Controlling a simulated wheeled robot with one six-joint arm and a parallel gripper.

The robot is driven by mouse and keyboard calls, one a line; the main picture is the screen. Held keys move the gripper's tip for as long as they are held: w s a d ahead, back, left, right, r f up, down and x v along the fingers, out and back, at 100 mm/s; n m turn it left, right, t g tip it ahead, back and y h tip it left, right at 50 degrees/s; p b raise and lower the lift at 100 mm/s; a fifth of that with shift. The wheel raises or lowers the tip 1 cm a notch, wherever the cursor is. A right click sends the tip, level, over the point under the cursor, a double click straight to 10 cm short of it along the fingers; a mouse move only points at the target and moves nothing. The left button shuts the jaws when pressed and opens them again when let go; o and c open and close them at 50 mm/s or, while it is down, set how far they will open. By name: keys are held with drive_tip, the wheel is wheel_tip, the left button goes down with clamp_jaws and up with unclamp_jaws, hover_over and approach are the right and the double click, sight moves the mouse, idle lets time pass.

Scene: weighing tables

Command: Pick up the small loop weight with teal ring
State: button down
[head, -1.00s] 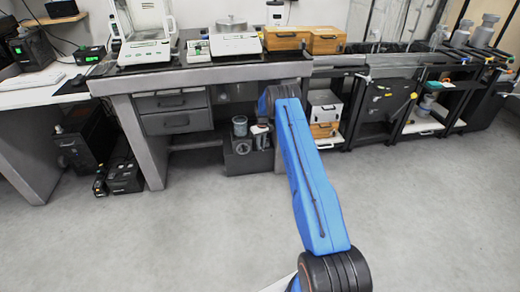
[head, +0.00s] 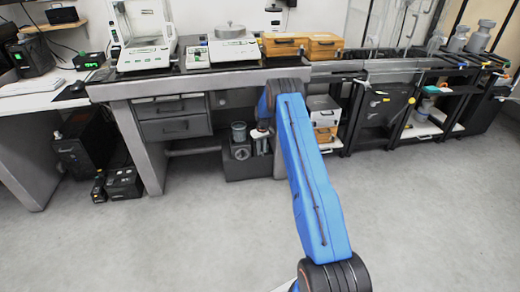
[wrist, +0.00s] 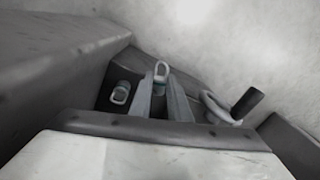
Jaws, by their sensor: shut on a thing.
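In the wrist view, my gripper (wrist: 163,101) is shut on a small weight (wrist: 161,70) with a pale loop on top and a teal band below it. The loop stands up just beyond the fingertips; the weight's lower part is hidden between the fingers. A second small loop weight (wrist: 120,95) is just left of the fingers, apart from them. A larger pale loop or hook (wrist: 214,107) lies to the right. In the head view, my blue arm reaches toward the dark crate under the table, and my gripper cannot be made out clearly.
The dark crate (head: 238,168) holds a grey round container (head: 239,131). The table (head: 225,77) above it carries balances and wooden boxes (head: 284,46). Grey drawers (head: 174,117) are on the left, black shelves on the right. The floor in front (head: 190,235) is clear.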

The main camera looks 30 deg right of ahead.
drive_tip(key=s+a, duration=0.4)
drive_tip(key=s, duration=0.9)
drive_tip(key=shift+s, duration=0.4)
